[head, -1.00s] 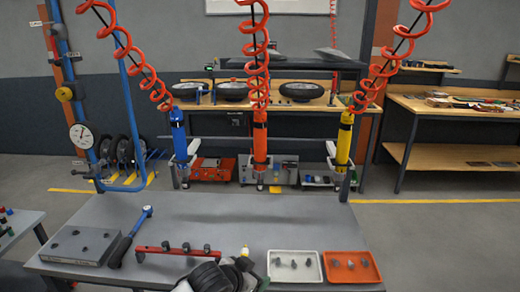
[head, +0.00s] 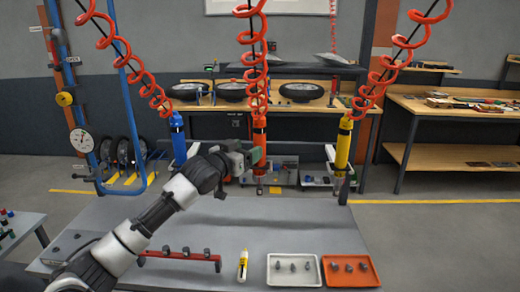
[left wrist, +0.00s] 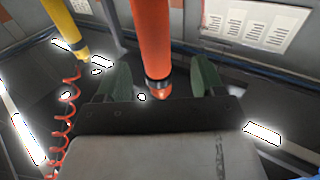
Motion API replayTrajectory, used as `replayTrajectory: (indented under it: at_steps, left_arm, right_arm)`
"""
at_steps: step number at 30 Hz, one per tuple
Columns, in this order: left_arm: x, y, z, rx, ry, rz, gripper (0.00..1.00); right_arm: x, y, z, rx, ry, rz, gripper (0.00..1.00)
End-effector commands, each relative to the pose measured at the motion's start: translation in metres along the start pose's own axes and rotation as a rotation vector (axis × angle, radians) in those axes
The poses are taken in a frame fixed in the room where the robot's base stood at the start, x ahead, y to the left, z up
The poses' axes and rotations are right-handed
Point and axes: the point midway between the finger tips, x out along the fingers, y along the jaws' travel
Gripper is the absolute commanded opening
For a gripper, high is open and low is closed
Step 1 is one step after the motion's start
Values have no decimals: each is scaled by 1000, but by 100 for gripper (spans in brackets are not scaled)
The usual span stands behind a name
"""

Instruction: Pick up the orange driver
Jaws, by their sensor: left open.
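The orange driver (head: 260,132) hangs upright from a red coiled hose above the back of the grey table. My left gripper (head: 256,157) reaches up to it from the left, at the driver's lower part. In the left wrist view the jaws (left wrist: 162,80) are open, with the orange driver (left wrist: 151,38) showing between the two green fingers, nearer the middle than either finger. I cannot tell whether a finger touches it. My right gripper is not in view.
A blue driver (head: 178,140) hangs to the left and a yellow driver (head: 343,145) to the right, on similar hoses. On the table (head: 300,225) are a red rack (head: 180,257), a yellow-and-white tube (head: 243,264), a white tray (head: 294,284) and an orange tray (head: 350,284).

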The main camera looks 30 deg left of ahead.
Motion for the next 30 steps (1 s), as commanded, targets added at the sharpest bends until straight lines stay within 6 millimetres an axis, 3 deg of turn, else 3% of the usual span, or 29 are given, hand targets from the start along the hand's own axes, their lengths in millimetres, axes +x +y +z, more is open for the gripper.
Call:
replayTrajectory:
  at_steps: [5, 10, 15, 24, 30]
  left_arm:
    - [12, 1, -2, -1, -2, 0, 68]
    - [37, 6, -7, -2, -1, 0, 68]
    - [55, 6, -3, 0, -2, 0, 68]
    - [58, 6, 0, 2, -3, 1, 68]
    - [58, 6, 0, 2, -2, 1, 39]
  right_arm:
    - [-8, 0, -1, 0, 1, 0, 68]
    - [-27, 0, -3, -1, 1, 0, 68]
    - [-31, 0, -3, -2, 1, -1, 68]
    - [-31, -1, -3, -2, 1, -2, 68]
    - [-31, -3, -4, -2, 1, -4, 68]
